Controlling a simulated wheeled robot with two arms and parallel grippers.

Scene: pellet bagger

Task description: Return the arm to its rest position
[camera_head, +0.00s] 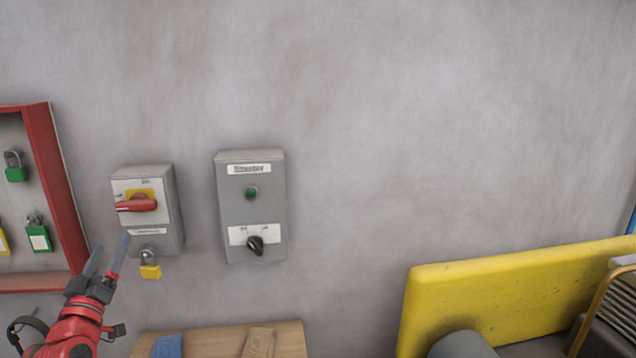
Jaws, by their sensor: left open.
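My left gripper (106,262) is at the lower left, at the end of my red arm, with its two dark fingers pointing up. It is open, with nothing visible between the fingers. It appears just below and left of a grey switch box (170,215) with a red rotary handle (137,205) on a yellow plate. A yellow padlock (150,271) hangs at the bottom of this box, right of the fingertips and apart from them. My right gripper is not in view.
A red-framed board (55,190) with several padlocks hangs at the left. A grey control box (270,205) with a green lamp and black knob is on the wall. Below is a wooden surface (212,343) with blue and tan items. A yellow panel (500,287) stands at the right.

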